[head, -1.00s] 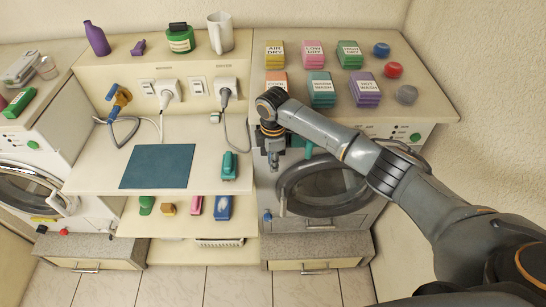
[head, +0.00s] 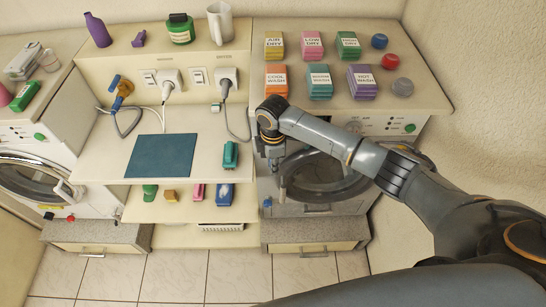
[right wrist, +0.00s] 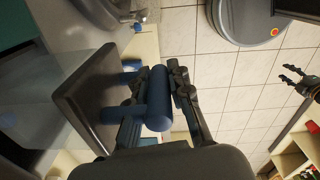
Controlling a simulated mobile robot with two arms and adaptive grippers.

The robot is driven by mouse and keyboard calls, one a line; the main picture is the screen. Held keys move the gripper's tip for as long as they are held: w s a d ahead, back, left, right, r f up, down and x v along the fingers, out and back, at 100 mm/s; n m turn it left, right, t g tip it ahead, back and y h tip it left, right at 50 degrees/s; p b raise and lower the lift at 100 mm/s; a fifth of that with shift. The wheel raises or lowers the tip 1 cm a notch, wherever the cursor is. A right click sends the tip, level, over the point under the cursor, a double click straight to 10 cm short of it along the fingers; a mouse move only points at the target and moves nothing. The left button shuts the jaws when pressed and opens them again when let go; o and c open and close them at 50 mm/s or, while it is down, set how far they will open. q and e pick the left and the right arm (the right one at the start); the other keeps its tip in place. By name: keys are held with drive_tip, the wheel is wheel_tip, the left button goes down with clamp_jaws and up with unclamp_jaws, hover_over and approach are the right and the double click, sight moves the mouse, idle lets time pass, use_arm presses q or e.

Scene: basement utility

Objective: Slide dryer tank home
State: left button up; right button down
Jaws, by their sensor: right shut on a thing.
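My right gripper (right wrist: 152,88) is shut on the blue bar handle (right wrist: 160,97) of the dryer tank (right wrist: 78,96). The tank has a dark grey front plate, and a pale, see-through body seems to stretch behind it to the left in the right wrist view. In the head view my right gripper (head: 273,163) points down at the upper left of the right-hand machine (head: 318,206); the arm hides the tank there, and its depth in a slot cannot be told. My left gripper (right wrist: 292,76) shows at the right of the wrist view, fingers apart and empty.
A shelf unit (head: 185,255) with a teal mat (head: 160,155) and a teal tool (head: 230,155) is close on the left. Tiled floor lies clear in front.

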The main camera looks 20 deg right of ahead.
drive_tip(key=shift+s, duration=0.2)
drive_tip(key=shift+s+a, duration=0.2)
drive_tip(key=shift+s, duration=0.4)
drive_tip(key=shift+s+a, duration=0.2)
drive_tip(key=shift+s, duration=0.35)
drive_tip(key=shift+r, duration=0.2)
drive_tip(key=shift+w, duration=0.2)
drive_tip(key=shift+w+d+f+b, duration=0.1)
drive_tip(key=shift+w+d+b, duration=0.25)
drive_tip(key=shift+w+b, duration=0.7)
drive_tip(key=shift+w+d+r+b, duration=0.1)
drive_tip(key=shift+w+d+b, duration=0.45)
drive_tip(key=shift+w, duration=0.8)
drive_tip(key=shift+w+d+f+b, duration=0.1)
drive_tip(key=shift+w+d+b, duration=0.1)
drive_tip(key=shift+w+b, duration=0.9)
drive_tip(key=shift+w, duration=0.35)
